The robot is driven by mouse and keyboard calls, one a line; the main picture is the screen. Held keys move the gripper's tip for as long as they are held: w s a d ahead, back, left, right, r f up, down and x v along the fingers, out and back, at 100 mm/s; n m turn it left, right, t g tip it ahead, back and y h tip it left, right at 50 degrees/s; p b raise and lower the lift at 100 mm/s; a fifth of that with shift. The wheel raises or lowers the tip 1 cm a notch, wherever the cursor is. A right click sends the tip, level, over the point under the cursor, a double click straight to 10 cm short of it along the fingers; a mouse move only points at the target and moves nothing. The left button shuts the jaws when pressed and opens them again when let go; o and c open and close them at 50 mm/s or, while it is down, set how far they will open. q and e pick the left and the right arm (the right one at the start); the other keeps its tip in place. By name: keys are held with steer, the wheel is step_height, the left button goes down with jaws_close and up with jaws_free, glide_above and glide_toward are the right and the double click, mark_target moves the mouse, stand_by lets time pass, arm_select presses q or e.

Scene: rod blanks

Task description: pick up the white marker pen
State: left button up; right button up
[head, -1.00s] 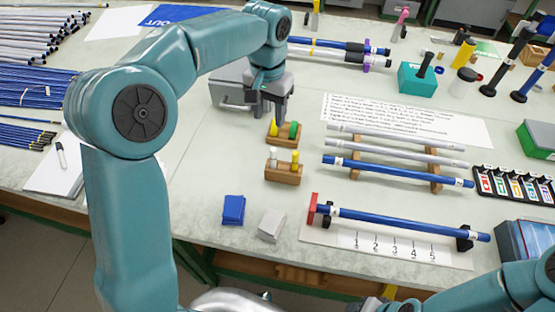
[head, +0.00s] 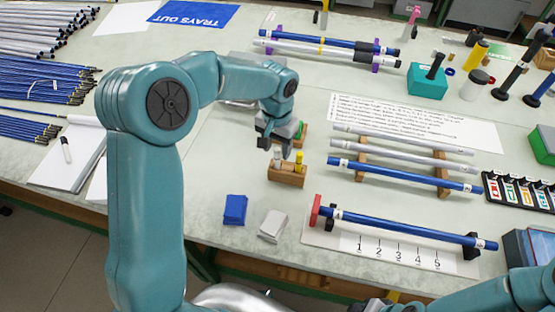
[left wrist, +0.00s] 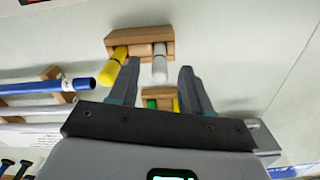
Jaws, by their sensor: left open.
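The white marker pen (head: 277,157) stands in a small wooden block (head: 287,175) near the table's middle, beside a yellow marker (head: 299,160). In the left wrist view the white marker (left wrist: 160,66) stands at the block's (left wrist: 140,41) right side and the yellow marker (left wrist: 119,66) at its left. My left gripper (head: 271,146) is open and empty just above and behind the white marker. In the left wrist view its fingers (left wrist: 160,84) straddle the marker's line, with no contact visible. My right arm shows at the lower right; its gripper cannot be made out.
A second wooden block with a green piece (head: 300,130) stands partly hidden behind my gripper. A blue stack (head: 235,210) and a grey-white stack (head: 272,226) lie in front. Rods on wooden supports (head: 361,168) lie to the right. Another pen (head: 66,150) lies on the notepad at left.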

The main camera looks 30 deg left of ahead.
mark_target(277, 156)
arm_select(q)
step_height(277, 156, down, 4)
steer(key=shift+f, duration=0.1)
jaws_close()
step_height(277, 156, up, 20)
steer(key=shift+w, duration=0.25)
stand_by(0.6)
steer(key=shift+w+d, duration=0.1)
